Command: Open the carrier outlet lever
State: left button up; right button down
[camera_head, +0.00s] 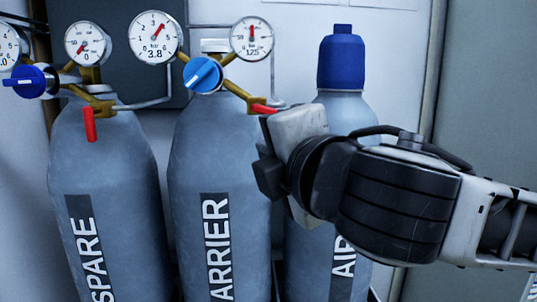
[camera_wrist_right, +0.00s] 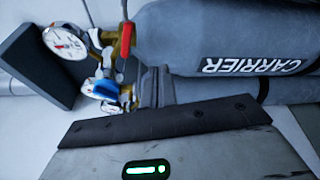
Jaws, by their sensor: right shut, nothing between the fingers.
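The carrier outlet lever (camera_head: 264,108) is a red handle at the right end of the brass outlet, beside the shoulder of the carrier cylinder (camera_head: 214,150). It lies sideways, nearly in line with the outlet, and its right end meets the edge of my gripper in the picture. The lever also shows in the right wrist view (camera_wrist_right: 126,40). My right gripper (camera_head: 267,160) is shut and empty, just right of and below the lever. Its dark fingers show in the wrist view (camera_wrist_right: 155,88). I cannot tell whether it touches the lever. My left gripper is out of view.
The spare cylinder (camera_head: 105,160) stands left, with its red lever (camera_head: 89,124) hanging down. The air cylinder (camera_head: 344,108) with a blue cap stands right, partly behind my arm. Gauges and the blue regulator knob (camera_head: 203,75) crowd the space above the carrier cylinder.

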jog(key=shift+s+d+r, duration=0.2)
jog(key=shift+s+r, duration=0.1)
jog(key=shift+s, duration=0.5)
jog(key=shift+s+d+r, duration=0.2)
jog(key=shift+s+r, duration=0.05)
jog(key=shift+s, duration=0.55)
jog(key=shift+s+d+r, duration=0.2)
jog(key=shift+s+r, duration=0.1)
jog(key=shift+s, duration=0.5)
jog(key=shift+f, duration=0.1)
